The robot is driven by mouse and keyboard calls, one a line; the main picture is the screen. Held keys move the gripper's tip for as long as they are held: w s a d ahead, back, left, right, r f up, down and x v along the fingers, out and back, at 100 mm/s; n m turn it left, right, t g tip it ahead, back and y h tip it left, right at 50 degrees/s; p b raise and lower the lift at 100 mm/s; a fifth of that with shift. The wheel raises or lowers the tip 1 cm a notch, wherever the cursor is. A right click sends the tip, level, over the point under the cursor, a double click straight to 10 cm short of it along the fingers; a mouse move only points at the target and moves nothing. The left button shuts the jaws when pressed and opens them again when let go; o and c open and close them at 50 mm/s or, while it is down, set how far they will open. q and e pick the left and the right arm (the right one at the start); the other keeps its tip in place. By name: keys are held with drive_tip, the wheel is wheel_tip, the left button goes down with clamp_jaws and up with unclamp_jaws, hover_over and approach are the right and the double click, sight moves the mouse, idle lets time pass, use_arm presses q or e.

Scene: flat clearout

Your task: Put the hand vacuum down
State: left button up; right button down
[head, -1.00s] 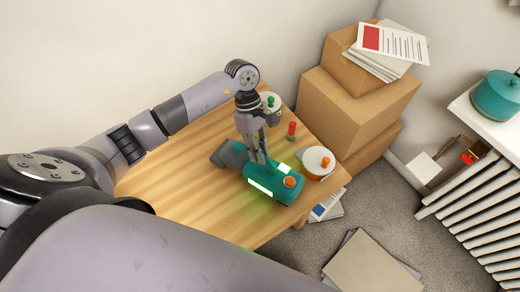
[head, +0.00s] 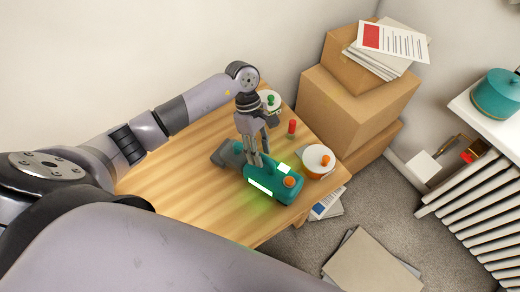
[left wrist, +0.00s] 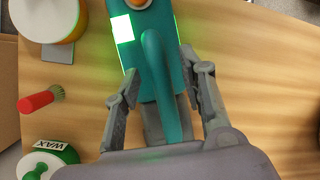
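The hand vacuum (head: 277,189) is teal with a grey nozzle, an orange button and glowing panels. It lies on the wooden table (head: 178,188), near its right edge. My left gripper (head: 260,164) is above it, pointing down at its handle. In the left wrist view, the two fingertips (left wrist: 163,88) stand apart on either side of the vacuum's teal handle (left wrist: 166,95), with gaps beside it. The gripper is open. My right gripper is not in view.
Cardboard boxes (head: 350,115) are stacked behind. The table's left part is clear.

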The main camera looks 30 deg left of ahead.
use_arm(q)
drive_tip(key=shift+r, duration=0.1)
drive_tip(key=shift+w+r, duration=0.1)
drive_tip(key=b+v, duration=0.4)
drive_tip(key=v, duration=0.7)
drive_tip(key=shift+a+r, duration=0.25)
drive_tip(key=shift+r, duration=0.1)
